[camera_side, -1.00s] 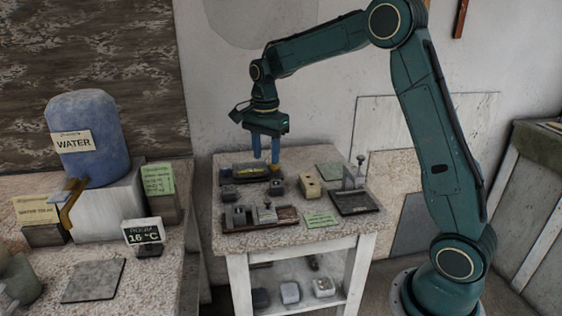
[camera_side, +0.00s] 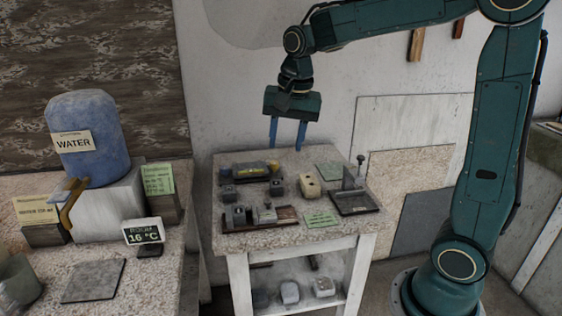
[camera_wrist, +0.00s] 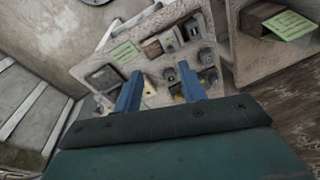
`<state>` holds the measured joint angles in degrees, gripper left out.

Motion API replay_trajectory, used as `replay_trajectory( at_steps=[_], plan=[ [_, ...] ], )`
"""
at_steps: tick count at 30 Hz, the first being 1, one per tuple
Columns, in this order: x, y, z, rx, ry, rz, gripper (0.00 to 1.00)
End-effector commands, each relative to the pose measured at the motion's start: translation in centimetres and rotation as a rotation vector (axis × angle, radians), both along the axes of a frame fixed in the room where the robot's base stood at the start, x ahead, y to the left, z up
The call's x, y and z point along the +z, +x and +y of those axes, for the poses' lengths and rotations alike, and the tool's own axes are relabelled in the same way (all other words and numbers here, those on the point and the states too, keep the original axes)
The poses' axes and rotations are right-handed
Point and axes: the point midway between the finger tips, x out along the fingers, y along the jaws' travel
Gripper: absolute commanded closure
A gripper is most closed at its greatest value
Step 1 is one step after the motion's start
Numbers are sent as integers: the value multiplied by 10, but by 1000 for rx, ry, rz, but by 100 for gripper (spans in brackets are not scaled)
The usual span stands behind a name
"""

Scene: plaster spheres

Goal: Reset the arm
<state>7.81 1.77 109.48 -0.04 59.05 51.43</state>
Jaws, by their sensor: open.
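My gripper (camera_side: 287,133) is open and empty, with its two blue fingers pointing down above the back of the small table (camera_side: 232,236). Nothing is between the fingers, which hang clear of the table's items. In the wrist view, the open fingers of my gripper (camera_wrist: 158,88) stand in front of the tabletop (camera_wrist: 204,22), seen tilted.
The small table holds a dark tray with yellow parts (camera_side: 250,171), several grey blocks, a cream block (camera_side: 310,186), a dark stand (camera_side: 354,203) and a green card (camera_side: 321,219). At left stand a blue water tank (camera_side: 88,150) and a room display (camera_side: 143,233).

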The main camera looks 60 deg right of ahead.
Motion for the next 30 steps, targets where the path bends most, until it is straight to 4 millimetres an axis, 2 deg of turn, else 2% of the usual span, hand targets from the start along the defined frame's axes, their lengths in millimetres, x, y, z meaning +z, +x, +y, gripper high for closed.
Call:
replay_trajectory(
  at_steps=[6, 14, 24, 30],
  plan=[
    [18, -45, 16, 217, -47, -68, 59],
    [26, -97, 31, 470, -118, -142, 59],
    [17, -160, 45, 791, -232, -233, 59],
    [7, -185, 50, 929, -291, -270, 59]
  ],
)
